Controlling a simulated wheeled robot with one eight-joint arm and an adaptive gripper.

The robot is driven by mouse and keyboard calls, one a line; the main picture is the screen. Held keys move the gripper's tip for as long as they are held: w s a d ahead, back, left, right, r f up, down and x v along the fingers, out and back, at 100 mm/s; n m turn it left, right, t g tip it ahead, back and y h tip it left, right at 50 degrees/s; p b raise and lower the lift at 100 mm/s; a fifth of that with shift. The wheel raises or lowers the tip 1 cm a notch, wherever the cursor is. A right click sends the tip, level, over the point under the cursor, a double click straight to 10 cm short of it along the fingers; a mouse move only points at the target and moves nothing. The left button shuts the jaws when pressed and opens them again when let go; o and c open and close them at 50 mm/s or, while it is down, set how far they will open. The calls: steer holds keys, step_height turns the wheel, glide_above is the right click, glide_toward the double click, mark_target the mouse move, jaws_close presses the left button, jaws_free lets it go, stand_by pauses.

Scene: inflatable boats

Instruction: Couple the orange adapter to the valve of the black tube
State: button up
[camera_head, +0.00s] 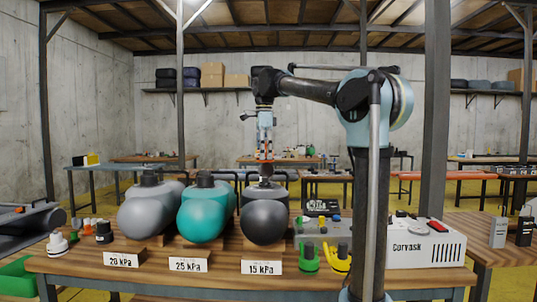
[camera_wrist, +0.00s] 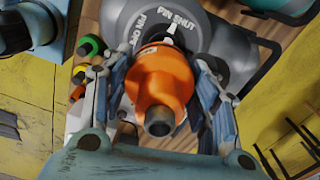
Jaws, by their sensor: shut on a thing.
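The black tube (camera_head: 265,222) lies on the wooden bench in the head view, behind a "15 kPa" card. Its valve (camera_head: 265,171) is on top. My gripper (camera_head: 265,152) is above that valve, pointing down. In the wrist view my gripper (camera_wrist: 160,78) is shut on the orange adapter (camera_wrist: 160,82), with a finger on each side. The adapter's grey metal spout faces the camera. Behind it is the grey-looking valve collar (camera_wrist: 185,38), marked "PIN SHUT" and "PIN OPEN". The adapter hides the valve opening, and I cannot tell whether they touch.
A teal tube (camera_head: 203,217) and a grey tube (camera_head: 150,213) lie to the left. The white Corvask box (camera_head: 425,249) stands right of the black tube, with a green fitting (camera_head: 308,260) and a yellow fitting (camera_head: 338,263) in front. Small fittings stand at the bench's left end.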

mark_target(265, 186)
steer(key=shift+w+a+f, duration=0.1)
steer(key=shift+w+a, duration=0.05)
steer(key=shift+w, duration=0.2)
steer(key=shift+f, duration=0.25)
steer(key=shift+w+d+f, duration=0.1)
steer(key=shift+d+f, duration=0.05)
steer(key=shift+f, duration=0.7)
steer(key=shift+d+f, duration=0.1)
steer(key=shift+f, duration=1.2)
steer(key=shift+a+r, duration=0.1)
steer(key=shift+f, duration=0.25)
steer(key=shift+f, duration=1.05)
steer(key=shift+f, duration=1.25)
